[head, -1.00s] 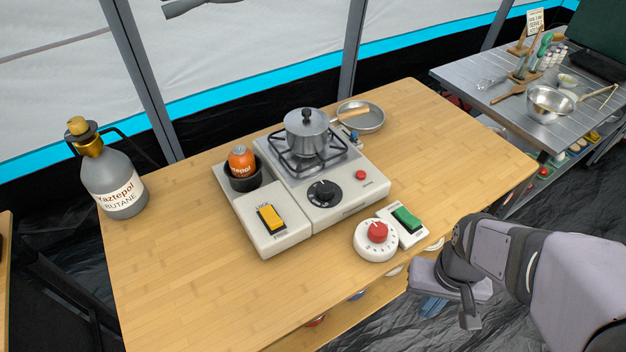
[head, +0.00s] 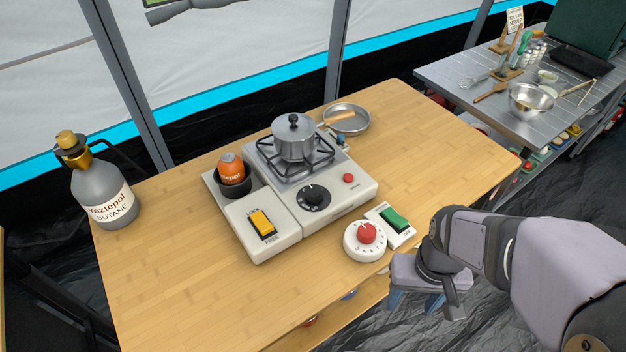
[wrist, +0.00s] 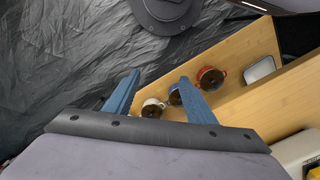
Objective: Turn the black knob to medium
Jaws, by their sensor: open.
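The black knob (head: 313,195) is on the front panel of the white camping stove (head: 345,200), below the burner. Its pointer is too small to read surely. A silver pot (head: 294,140) with a lid sits on the burner. My gripper (head: 418,300) is at the lower right in the head view, off the table's front edge, pointing down and well apart from the knob. In the wrist view my gripper (wrist: 163,92) shows two blue fingers spread apart with nothing held between them. The knob does not show in the wrist view.
A white timer with a red knob (head: 367,233) and a green switch (head: 394,219) lie between my gripper and the stove. A yellow lock switch (head: 262,223), an orange canister (head: 231,168), a pan (head: 349,119) and a butane bottle (head: 103,195) are nearby. The table's left front is clear.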

